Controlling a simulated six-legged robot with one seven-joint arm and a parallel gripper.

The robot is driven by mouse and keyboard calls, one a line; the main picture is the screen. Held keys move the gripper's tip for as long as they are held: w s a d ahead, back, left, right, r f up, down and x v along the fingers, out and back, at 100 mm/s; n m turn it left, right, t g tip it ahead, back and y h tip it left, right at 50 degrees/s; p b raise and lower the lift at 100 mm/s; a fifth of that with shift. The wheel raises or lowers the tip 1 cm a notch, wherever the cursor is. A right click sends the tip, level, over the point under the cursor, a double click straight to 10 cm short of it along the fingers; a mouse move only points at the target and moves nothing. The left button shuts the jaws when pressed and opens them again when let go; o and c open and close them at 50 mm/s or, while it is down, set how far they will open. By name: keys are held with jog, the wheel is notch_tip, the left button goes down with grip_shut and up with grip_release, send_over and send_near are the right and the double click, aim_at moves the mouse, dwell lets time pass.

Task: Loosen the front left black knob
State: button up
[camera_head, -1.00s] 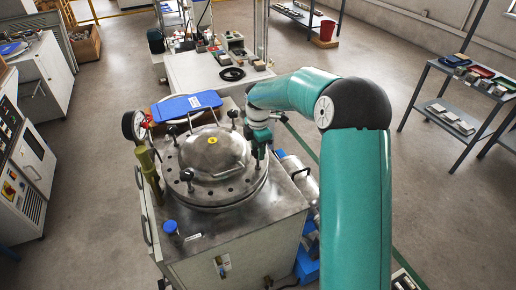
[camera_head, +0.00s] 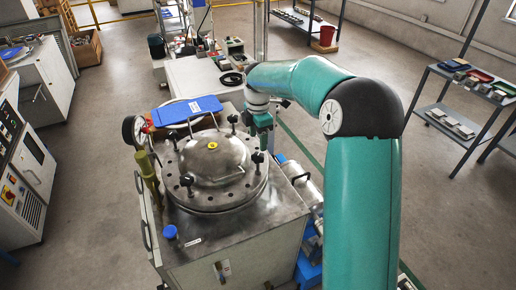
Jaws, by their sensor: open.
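A round metal lid (camera_head: 212,160) with a yellow mark on top closes a steel vessel on a cabinet. Black knobs stand around its rim. The front left black knob (camera_head: 187,180) is upright at the lid's near left edge, with nothing touching it. Another black knob (camera_head: 258,158) stands at the right edge. My gripper (camera_head: 264,146) is open and points down just above and behind this right knob, across the lid from the front left one. It looks empty. Its fingertips are small and partly unclear.
A pressure gauge (camera_head: 133,130) and brass valve (camera_head: 147,168) stand left of the lid. A blue clipboard-like object (camera_head: 187,110) lies behind it. A blue cap (camera_head: 170,232) sits on the cabinet's front left. Space above the lid is clear.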

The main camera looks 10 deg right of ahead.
notch_tip(320, 180, up, 6)
jog(key=shift+r, duration=0.15)
dwell(0.3)
jog(key=s+a+r+m+t+h, duration=0.1)
jog(key=s+a+r+m+t, duration=0.1)
jog(key=s+r+m, duration=0.55)
jog(key=s+d+f+m+t+y, duration=0.1)
jog(key=s+m, duration=1.2)
jog(key=s, duration=1.3)
jog(key=f+t, duration=0.1)
jog(key=t, duration=0.1)
jog(key=shift+s+d+t, duration=0.3)
jog(key=shift+s, duration=0.05)
jog(key=shift+r, duration=0.1)
